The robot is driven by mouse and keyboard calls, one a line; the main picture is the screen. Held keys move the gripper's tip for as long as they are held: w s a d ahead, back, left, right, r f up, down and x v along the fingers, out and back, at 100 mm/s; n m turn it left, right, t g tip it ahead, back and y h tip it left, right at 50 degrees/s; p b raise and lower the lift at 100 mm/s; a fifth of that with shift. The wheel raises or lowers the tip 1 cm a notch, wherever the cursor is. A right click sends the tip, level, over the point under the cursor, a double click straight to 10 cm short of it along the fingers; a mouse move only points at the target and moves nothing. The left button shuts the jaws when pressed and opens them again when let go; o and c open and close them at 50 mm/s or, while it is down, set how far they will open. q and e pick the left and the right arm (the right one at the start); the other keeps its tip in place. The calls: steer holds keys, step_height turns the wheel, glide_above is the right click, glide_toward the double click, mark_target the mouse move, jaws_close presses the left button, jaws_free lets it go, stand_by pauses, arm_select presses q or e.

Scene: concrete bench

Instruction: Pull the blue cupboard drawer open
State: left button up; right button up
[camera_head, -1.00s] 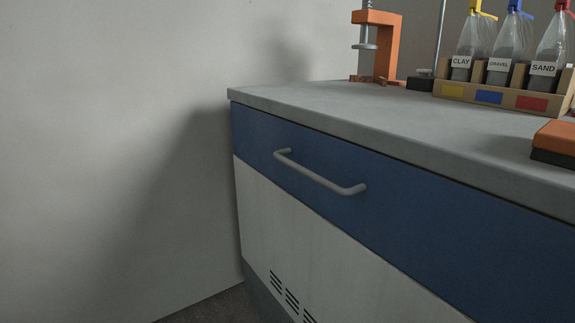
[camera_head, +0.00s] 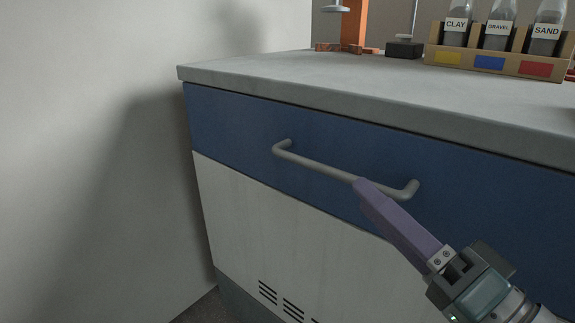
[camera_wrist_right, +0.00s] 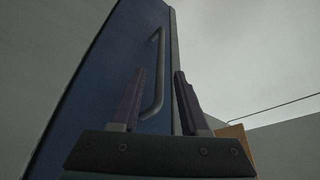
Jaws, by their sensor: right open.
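The blue drawer front (camera_head: 235,119) is closed, flush under the grey worktop, above a pale vented panel. Its grey bar handle (camera_head: 315,165) runs across it; it also shows in the right wrist view (camera_wrist_right: 158,92). My right gripper (camera_head: 360,184) comes in from the lower right, its purple fingertip overlapping the handle's right half in the head view. In the right wrist view the two fingers (camera_wrist_right: 160,72) are apart and the handle shows in the gap between them. Contact with the handle cannot be told. My left gripper is out of view.
On the worktop (camera_head: 300,82) stand an orange clamp stand (camera_head: 353,28), a small black block (camera_head: 404,48) and a wooden rack (camera_head: 450,57) of labelled bottles. A plain wall (camera_head: 80,120) is close on the left. The space before the drawer's left part is clear.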

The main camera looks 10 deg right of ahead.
mark_target(342, 172)
steer(key=b+x, duration=0.1)
steer(key=x, duration=0.5)
jaws_close()
stand_by(1.3)
